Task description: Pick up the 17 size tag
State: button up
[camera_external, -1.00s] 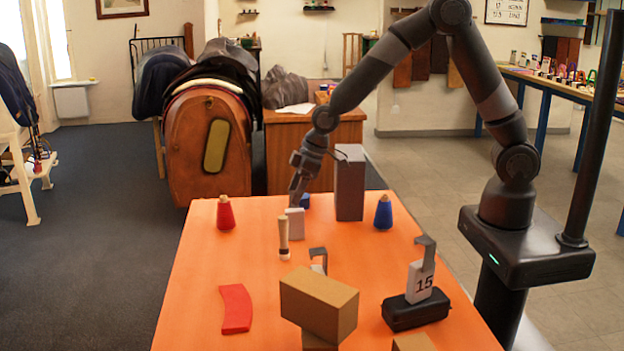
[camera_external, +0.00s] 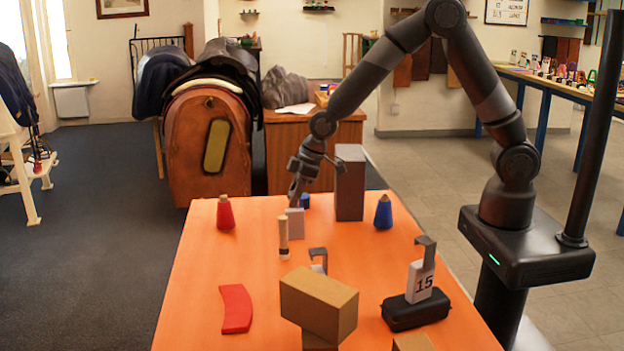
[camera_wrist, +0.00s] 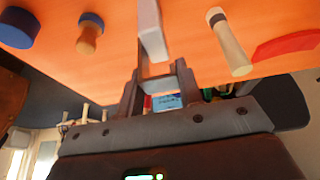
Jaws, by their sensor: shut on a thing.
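A pale grey-white tag (camera_external: 295,223) stands near the far end of the orange table. No number shows on it, so I cannot read whether it is 17. My gripper (camera_external: 295,203) is directly above it, shut on its upper part. In the wrist view the pale tag (camera_wrist: 152,32) extends from between the fingertips (camera_wrist: 160,82). I cannot tell whether its bottom touches the table. Another tag, marked 15 (camera_external: 420,282), stands on a black case (camera_external: 415,310) at the near right. A third hooked tag (camera_external: 318,262) is partly hidden by a cardboard box.
A grey upright block (camera_external: 350,183) stands just right of my gripper. A pale handled tool (camera_external: 284,240) stands close in front. The cardboard box (camera_external: 318,303) and red curved piece (camera_external: 236,308) are nearer.

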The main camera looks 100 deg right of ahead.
grip_shut()
